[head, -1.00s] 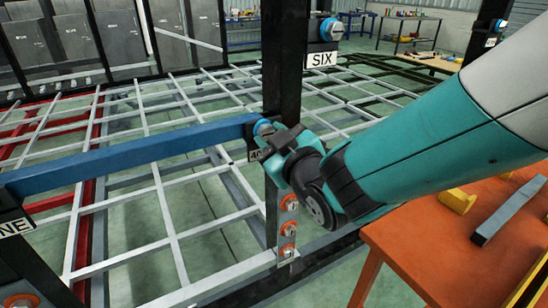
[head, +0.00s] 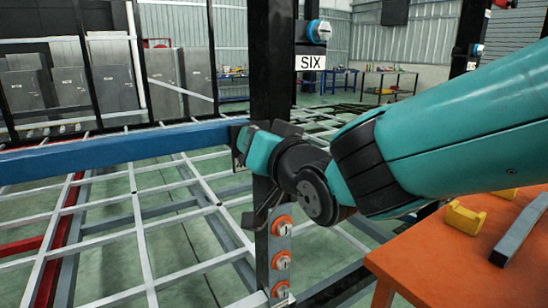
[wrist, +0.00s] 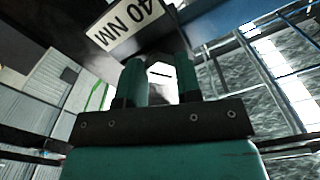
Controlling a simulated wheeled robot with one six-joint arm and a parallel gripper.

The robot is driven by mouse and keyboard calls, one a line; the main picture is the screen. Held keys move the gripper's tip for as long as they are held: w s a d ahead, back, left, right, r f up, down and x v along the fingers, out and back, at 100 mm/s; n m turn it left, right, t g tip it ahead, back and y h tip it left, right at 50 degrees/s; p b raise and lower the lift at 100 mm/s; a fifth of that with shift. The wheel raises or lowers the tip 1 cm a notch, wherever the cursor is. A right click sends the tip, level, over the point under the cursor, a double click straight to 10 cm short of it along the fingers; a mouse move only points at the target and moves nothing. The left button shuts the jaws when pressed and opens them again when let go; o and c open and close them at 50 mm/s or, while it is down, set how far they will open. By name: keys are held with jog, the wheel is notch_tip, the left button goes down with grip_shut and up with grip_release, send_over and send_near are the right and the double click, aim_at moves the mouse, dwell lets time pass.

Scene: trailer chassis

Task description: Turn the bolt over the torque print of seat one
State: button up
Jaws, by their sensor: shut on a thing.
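In the wrist view a pale bolt head (wrist: 159,73) with a dark slot sits between the two teal fingers of my gripper (wrist: 160,82), which is shut on it. A white print reading 40 NM (wrist: 117,24) is on the dark metal just above and left of the fingers. In the head view my gripper (head: 243,150) is at the black upright post (head: 272,75), at the end of the blue bar (head: 110,149). There the gripper hides the bolt and its print. No seat one sign shows now.
Orange-ringed bolts (head: 282,226) line a grey plate below my gripper. A SIX sign (head: 311,62) hangs by a blue-capped fitting (head: 319,31). An orange table (head: 455,250) at right holds a yellow block (head: 465,219) and a grey bar (head: 520,230). White lattice bars (head: 140,235) spread left.

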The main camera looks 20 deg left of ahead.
jog(key=shift+f+m+b, duration=0.2)
jog(key=shift+m+b, duration=0.2)
jog(key=shift+m, duration=0.2)
jog(key=shift+r, duration=0.1)
jog(key=o, duration=0.9)
jog(key=shift+r, duration=0.1)
jog(key=shift+s+d, duration=0.1)
jog(key=b+v, duration=0.2)
jog(key=v, duration=1.5)
jog(key=shift+s, duration=0.15)
jog(key=shift+d, duration=0.1)
